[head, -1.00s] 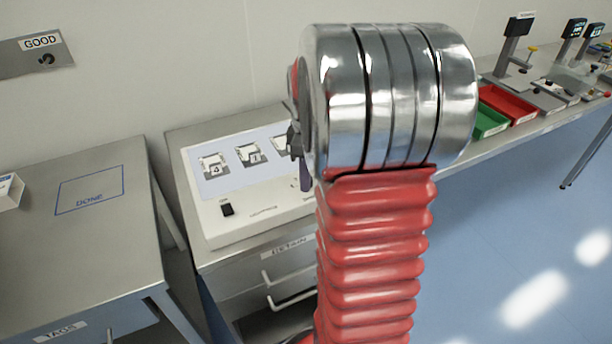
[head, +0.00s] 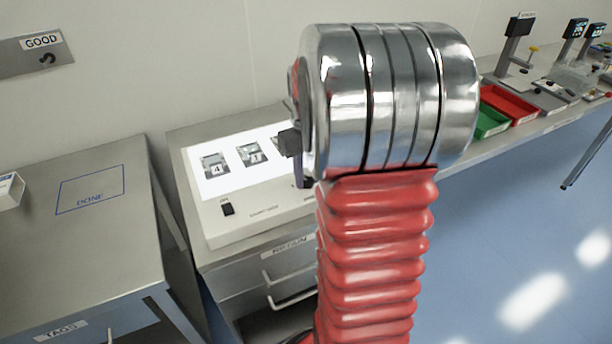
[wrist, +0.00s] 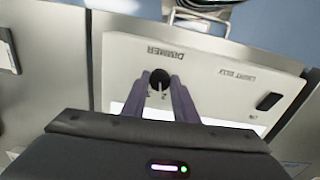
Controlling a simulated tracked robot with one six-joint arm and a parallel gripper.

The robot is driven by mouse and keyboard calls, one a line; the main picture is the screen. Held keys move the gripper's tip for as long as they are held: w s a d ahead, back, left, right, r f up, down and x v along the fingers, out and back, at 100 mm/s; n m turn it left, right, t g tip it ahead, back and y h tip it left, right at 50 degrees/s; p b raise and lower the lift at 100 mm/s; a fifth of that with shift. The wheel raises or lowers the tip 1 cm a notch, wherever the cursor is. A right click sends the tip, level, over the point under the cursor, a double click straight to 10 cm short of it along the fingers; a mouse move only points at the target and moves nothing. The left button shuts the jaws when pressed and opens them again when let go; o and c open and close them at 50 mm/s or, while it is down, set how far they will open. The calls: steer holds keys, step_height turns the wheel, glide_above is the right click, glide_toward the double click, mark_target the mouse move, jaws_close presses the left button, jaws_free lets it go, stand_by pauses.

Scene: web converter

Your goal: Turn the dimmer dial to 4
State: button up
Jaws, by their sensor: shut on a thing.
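The dimmer dial (wrist: 159,77) is a small black knob with a pale pointer line, below the upside-down DIMMER label in the wrist view. My gripper (wrist: 160,84) has its purple fingers on either side of the knob and is shut on it. The pointer runs downward in that picture, near small scale numbers that are partly hidden. In the head view my arm hides the dial, and only part of my gripper shows. The dial sits on the white light box (head: 258,222), whose panel (head: 205,187) glows bright white.
Samples marked 4 and 1 lie on the lit panel. A black switch (head: 227,208) is on the box front. A bench with a DONE outline (head: 90,188) stands left. Green (head: 490,121) and red (head: 512,103) trays stand to the right.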

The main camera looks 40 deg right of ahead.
mark_target(305, 180)
steer(key=m, duration=0.4)
steer(key=shift+m, duration=0.3)
steer(key=m, duration=0.3)
steer(key=shift+w+a+m, duration=0.1)
steer(key=shift+m, duration=0.2)
steer(key=m, duration=0.4)
steer(key=shift+m, duration=0.3)
steer(key=shift+w+a+m, duration=0.1)
steer(key=shift+m, duration=1.6)
steer(key=o, duration=1.1)
steer(key=shift+c, duration=0.2)
steer(key=shift+r, duration=0.1)
step_height(305, 180, up, 14)
steer(key=shift+f, duration=0.25)
